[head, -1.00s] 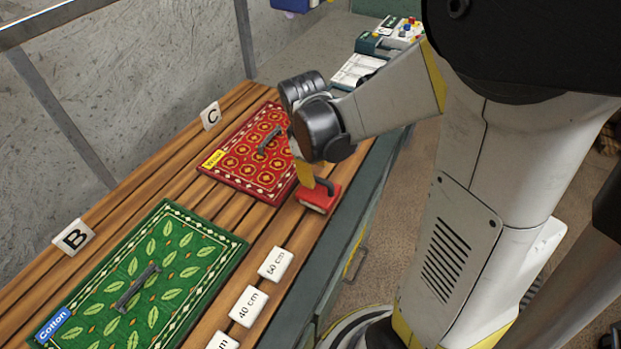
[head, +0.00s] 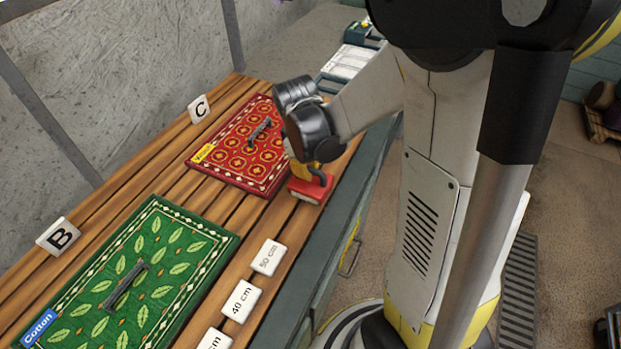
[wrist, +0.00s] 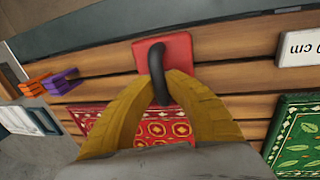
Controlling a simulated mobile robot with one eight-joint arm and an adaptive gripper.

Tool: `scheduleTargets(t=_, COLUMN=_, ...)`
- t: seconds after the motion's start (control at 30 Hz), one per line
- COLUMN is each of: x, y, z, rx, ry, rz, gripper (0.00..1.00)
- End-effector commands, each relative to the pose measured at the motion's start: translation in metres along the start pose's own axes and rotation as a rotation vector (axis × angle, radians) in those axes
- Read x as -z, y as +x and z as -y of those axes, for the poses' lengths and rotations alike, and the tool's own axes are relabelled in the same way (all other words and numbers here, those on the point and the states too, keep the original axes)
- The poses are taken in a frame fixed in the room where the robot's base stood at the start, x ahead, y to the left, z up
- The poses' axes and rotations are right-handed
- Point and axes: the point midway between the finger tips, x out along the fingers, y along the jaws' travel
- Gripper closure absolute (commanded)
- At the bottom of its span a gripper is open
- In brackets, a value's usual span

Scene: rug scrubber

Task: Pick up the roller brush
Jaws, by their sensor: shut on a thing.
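A red block-shaped brush (head: 310,192) with a curved black handle is at the front edge of the wooden slatted bench, beside the red rug's near corner. It also shows in the wrist view (wrist: 178,46). My gripper (wrist: 160,86) has its yellow fingers on both sides of the black handle and is shut on it. In the head view my gripper (head: 303,172) is low over the brush, and my wrist partly hides it. Whether the brush still touches the slats I cannot tell. Its underside is hidden.
A red patterned rug (head: 231,153) with a grey handle lies by sign C (head: 199,108). A green leaf rug (head: 172,250) labelled Cotton lies by sign B (head: 58,236). Length tags (head: 241,300) line the bench front. Purple and orange items (wrist: 60,80) lie left in the wrist view.

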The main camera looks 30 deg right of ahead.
Motion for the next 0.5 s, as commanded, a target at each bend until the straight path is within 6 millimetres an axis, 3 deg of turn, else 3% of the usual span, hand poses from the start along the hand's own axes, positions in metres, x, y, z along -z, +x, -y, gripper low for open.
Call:
scheduleTargets(t=0.27, x=0.000, y=-0.010, z=-0.002, rx=0.000, ry=0.000, rz=0.000, gripper=1.00)
scheduleTargets(t=0.47, x=0.000, y=-0.045, z=-0.009, rx=0.000, ry=0.000, rz=0.000, gripper=1.00)
scheduleTargets(t=0.5, x=-0.009, y=-0.050, z=-0.008, rx=0.000, ry=0.003, rz=0.001, gripper=1.00)
